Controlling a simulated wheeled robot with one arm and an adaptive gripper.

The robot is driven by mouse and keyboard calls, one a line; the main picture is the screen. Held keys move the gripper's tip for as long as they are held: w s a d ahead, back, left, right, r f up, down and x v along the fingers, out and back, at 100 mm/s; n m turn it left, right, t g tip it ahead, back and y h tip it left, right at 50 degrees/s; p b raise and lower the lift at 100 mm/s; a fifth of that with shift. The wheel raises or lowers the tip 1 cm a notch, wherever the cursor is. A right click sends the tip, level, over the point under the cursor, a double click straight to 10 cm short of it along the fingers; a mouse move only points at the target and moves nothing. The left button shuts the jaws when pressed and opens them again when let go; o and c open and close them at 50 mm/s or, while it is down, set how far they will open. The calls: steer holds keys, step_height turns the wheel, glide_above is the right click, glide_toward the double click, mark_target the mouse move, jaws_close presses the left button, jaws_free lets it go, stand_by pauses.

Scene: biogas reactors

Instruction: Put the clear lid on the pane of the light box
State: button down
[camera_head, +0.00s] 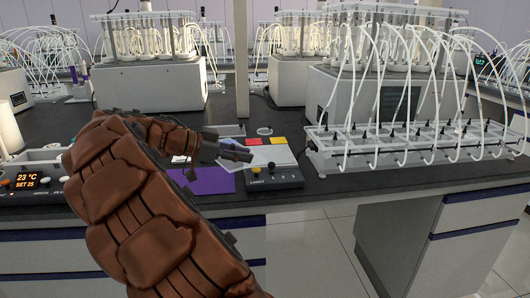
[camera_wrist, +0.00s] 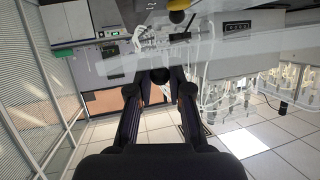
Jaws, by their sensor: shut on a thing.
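The light box (camera_head: 284,181) stands near the bench's front edge in the head view, with a dark front panel and a yellow knob. Its pale pane (camera_head: 280,155) is partly covered by my gripper (camera_head: 246,154), which reaches in from the left. In the wrist view my gripper's fingers (camera_wrist: 160,88) close on a dark round knob (camera_wrist: 160,75). A see-through sheet, apparently the clear lid (camera_wrist: 100,66), spreads around that knob. Its edges are faint, and I cannot tell whether it touches the pane.
A purple mat (camera_head: 207,181) lies left of the light box. Red (camera_head: 252,141) and yellow (camera_head: 279,140) patches sit at its back. A white rack with tubes (camera_head: 400,150) stands to the right. A temperature controller (camera_head: 27,181) is at the far left.

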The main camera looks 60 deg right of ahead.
mark_target(236, 144)
steer(key=d, duration=0.4)
steer(key=s+d, duration=0.1)
steer(key=d, duration=0.4)
steer(key=d+f+p, duration=0.1)
steer(key=d, duration=0.3)
steer(key=shift+s+d+f, duration=0.1)
steer(key=shift+s+d, duration=0.15)
steer(key=shift+d, duration=0.05)
steer(key=shift+f, duration=1.75)
steer(key=c, duration=1.1)
jaws_free()
steer(key=v, duration=1.2)
